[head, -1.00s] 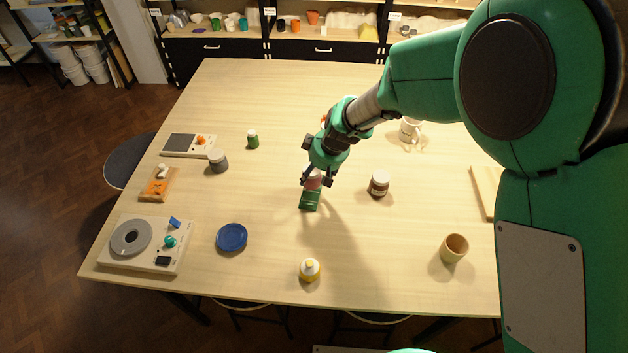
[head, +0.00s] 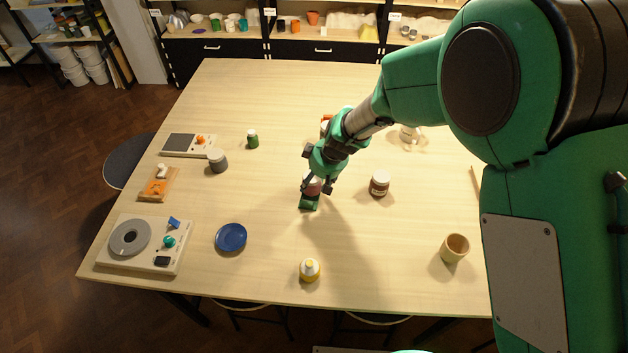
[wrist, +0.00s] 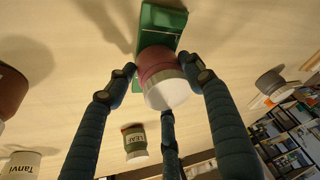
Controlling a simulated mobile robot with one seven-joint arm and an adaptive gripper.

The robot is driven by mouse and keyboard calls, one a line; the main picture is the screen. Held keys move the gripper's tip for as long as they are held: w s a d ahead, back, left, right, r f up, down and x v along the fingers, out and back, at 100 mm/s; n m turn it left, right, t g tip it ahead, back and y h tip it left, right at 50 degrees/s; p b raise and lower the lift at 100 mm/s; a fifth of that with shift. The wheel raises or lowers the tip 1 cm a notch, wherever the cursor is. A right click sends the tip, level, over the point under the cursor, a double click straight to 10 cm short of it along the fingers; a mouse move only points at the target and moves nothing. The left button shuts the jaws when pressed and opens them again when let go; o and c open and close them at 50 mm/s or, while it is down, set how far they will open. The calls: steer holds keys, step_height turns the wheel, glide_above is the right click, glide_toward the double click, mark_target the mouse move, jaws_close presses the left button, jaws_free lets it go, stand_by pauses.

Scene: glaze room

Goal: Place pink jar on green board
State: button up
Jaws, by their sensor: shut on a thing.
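The pink jar (head: 312,188) with a white lid is held in my gripper (head: 316,185), whose fingers press on its sides. In the wrist view the pink jar (wrist: 156,62) fills the space between the fingertips (wrist: 165,78), its white lid toward the camera. The green board (head: 309,203) lies on the table under and just in front of the jar. In the wrist view the green board (wrist: 160,20) is partly hidden behind the jar. I cannot tell whether the jar touches the board.
A brown jar with a white lid (head: 379,184) stands to the right on the table (head: 270,90). A green jar (head: 252,140) and grey jar (head: 217,161) stand left.

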steer(key=shift+f, duration=0.15)
steer(key=o, duration=1.4)
steer(key=shift+d+r, duration=0.1)
steer(key=shift+r, duration=0.5)
steer(key=v, duration=0.5)
steer(key=p+v, duration=0.1)
steer(key=v, duration=0.5)
steer(key=shift+s, duration=0.25)
steer(key=shift+d, duration=0.1)
